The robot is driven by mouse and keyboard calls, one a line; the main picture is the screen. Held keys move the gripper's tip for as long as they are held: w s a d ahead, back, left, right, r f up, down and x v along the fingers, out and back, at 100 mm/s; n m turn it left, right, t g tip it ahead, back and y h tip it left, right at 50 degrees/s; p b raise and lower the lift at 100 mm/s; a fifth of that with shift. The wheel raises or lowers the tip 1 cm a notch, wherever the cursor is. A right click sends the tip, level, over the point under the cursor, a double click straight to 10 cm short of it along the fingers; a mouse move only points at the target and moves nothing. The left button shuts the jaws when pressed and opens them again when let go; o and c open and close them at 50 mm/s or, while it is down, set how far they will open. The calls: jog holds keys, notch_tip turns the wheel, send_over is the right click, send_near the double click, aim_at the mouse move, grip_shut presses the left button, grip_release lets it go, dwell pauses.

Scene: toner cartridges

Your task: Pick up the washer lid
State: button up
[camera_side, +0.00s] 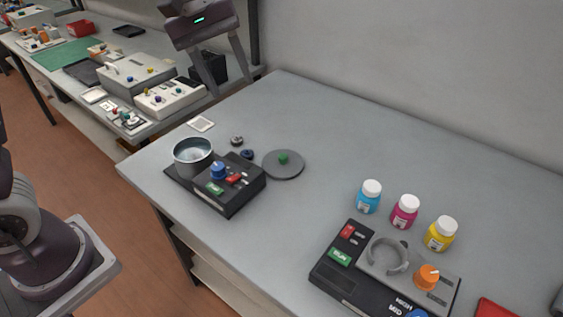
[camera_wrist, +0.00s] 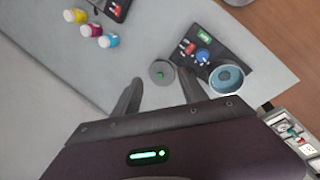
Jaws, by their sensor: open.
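The washer lid (camera_side: 272,168) is a flat grey disc with a green knob at its centre. It lies on the grey table, to the right of the small black washer unit (camera_side: 238,200), which has a round metal tub (camera_side: 193,152) at its left end. My gripper (camera_side: 228,90) is at the upper left of the side view, raised and apart from the lid. The tub shows open, with bluish contents.
Two small dark round pieces (camera_side: 237,141) and a white square (camera_side: 201,124) lie near the tub. Blue, magenta and yellow bottles (camera_side: 404,212) stand to the right, behind a larger black unit (camera_side: 330,270). The table behind the lid is clear.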

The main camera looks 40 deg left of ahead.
jog(key=w+f+n, duration=0.2)
jog(key=w+f, duration=0.4)
jog(key=n+g+y, duration=0.2)
jog(key=y, duration=0.1)
send_over(283, 156)
notch_tip(283, 156, down, 16)
jog(key=shift+r, duration=0.1)
notch_tip(283, 156, down, 7)
jog(key=shift+r, duration=0.15)
grip_shut()
